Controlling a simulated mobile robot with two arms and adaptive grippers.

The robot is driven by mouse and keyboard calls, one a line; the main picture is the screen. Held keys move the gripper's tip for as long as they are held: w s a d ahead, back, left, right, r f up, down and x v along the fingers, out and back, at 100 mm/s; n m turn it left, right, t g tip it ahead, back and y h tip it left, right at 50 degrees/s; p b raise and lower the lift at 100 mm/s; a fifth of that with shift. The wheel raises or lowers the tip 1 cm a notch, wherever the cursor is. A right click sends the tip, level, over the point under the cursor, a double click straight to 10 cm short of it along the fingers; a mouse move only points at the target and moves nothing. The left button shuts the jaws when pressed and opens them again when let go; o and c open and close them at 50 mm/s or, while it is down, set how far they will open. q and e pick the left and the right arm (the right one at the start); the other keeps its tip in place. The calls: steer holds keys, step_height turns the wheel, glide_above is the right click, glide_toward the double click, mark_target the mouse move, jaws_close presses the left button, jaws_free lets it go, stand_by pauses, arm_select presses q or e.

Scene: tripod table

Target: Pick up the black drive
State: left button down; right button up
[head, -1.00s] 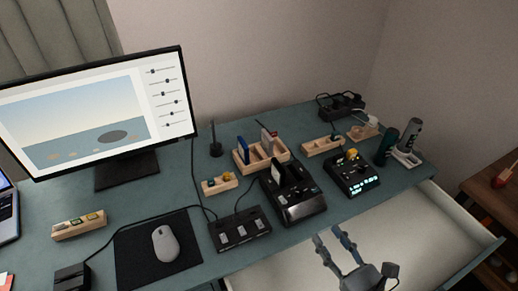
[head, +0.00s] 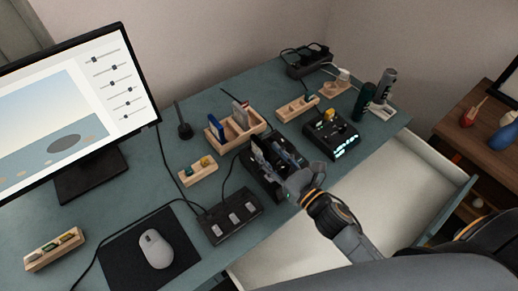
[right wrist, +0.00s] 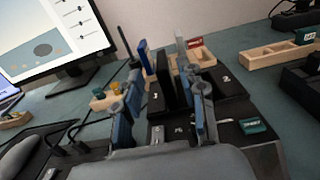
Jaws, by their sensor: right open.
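The black drive (right wrist: 163,82) stands upright in a slot of the black dock (right wrist: 226,84) in the right wrist view. In the head view the dock (head: 252,183) sits mid-desk, and the drive is partly hidden by my right gripper (head: 280,153). My right gripper's open fingers (right wrist: 163,98) are on either side of the drive, with a gap to each finger visible. My left gripper is not in view.
A wooden rack (head: 215,133) with a blue slab stands behind the dock. A switch box (head: 232,218) is left of it and a lit device (head: 333,138) right. An open drawer (head: 385,185) lies below the desk's front edge.

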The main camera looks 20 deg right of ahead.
mark_target(259, 142)
steer(key=shift+w+a, duration=0.1)
steer(key=shift+w, duration=0.15)
steer(key=shift+w+r, duration=0.15)
steer(key=shift+w, duration=0.15)
steer(key=p+x, duration=0.1)
steer(key=x, duration=0.2)
steer(key=shift+w+a+p, duration=0.1)
steer(key=shift+w+p, duration=0.2)
steer(key=shift+w, duration=0.1)
steer(key=shift+w+a, duration=0.15)
steer(key=shift+w, duration=0.25)
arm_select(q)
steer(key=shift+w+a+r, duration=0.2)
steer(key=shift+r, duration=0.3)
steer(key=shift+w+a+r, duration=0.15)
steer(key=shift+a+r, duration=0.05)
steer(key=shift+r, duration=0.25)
arm_select(e)
steer(key=shift+s, duration=0.1)
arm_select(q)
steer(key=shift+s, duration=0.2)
arm_select(e)
jaws_close()
